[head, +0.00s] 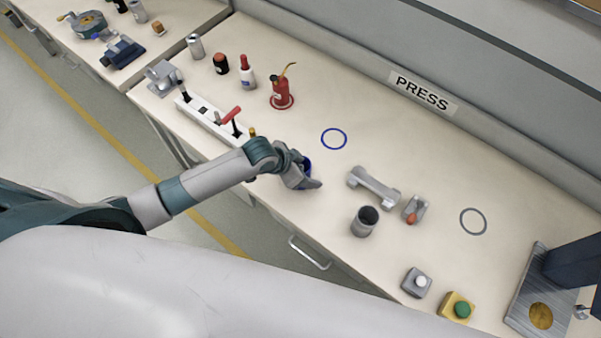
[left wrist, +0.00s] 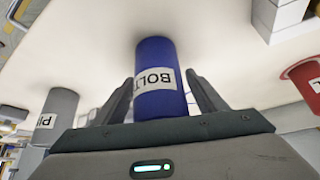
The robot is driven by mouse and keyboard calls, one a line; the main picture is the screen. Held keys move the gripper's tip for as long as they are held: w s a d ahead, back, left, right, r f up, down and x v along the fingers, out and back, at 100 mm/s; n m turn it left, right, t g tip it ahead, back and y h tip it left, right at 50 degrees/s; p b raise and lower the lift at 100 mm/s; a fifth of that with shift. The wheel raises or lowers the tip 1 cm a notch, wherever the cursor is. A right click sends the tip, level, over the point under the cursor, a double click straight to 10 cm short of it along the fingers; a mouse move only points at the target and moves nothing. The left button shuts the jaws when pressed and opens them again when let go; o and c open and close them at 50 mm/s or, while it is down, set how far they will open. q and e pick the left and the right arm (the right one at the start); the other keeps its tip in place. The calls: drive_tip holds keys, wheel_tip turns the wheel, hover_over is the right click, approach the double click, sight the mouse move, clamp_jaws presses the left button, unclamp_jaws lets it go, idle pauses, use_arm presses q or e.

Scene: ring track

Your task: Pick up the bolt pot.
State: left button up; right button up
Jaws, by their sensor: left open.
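The bolt pot (left wrist: 155,70) is a blue cylinder with a white label reading "BOLT", standing on the bench. In the left wrist view it is between the two fingers of my left gripper (left wrist: 162,88), which are open with a finger on each side. I cannot tell whether either finger touches it. In the head view my left gripper (head: 312,181) reaches over the bench and hides most of the pot; only a bit of blue (head: 307,163) shows. My right gripper is not in view.
A grey pot (head: 362,228) stands to the right, also in the left wrist view (left wrist: 58,112). A blue ring (head: 334,129) and a grey ring (head: 473,208) mark the bench. A grey handle-shaped part (head: 373,187), a red oil can (head: 280,88) and a white rack (head: 210,121) stand nearby.

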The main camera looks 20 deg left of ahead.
sight(308, 165)
use_arm(q)
drive_tip(key=c, duration=1.1)
drive_tip(key=shift+r+b, duration=0.95)
drive_tip(key=shift+r, duration=0.85)
drive_tip(key=shift+s+d+r+b, duration=0.6)
drive_tip(key=shift+s+d+r, duration=0.7)
drive_tip(key=shift+s, duration=0.15)
drive_tip(key=shift+s+d+r+b, duration=0.55)
drive_tip(key=shift+s+d+r, duration=0.65)
drive_tip(key=shift+s+d, duration=0.2)
drive_tip(key=shift+s+d+r+b, duration=0.6)
drive_tip(key=shift+s+d+r, duration=0.65)
drive_tip(key=shift+s, duration=0.25)
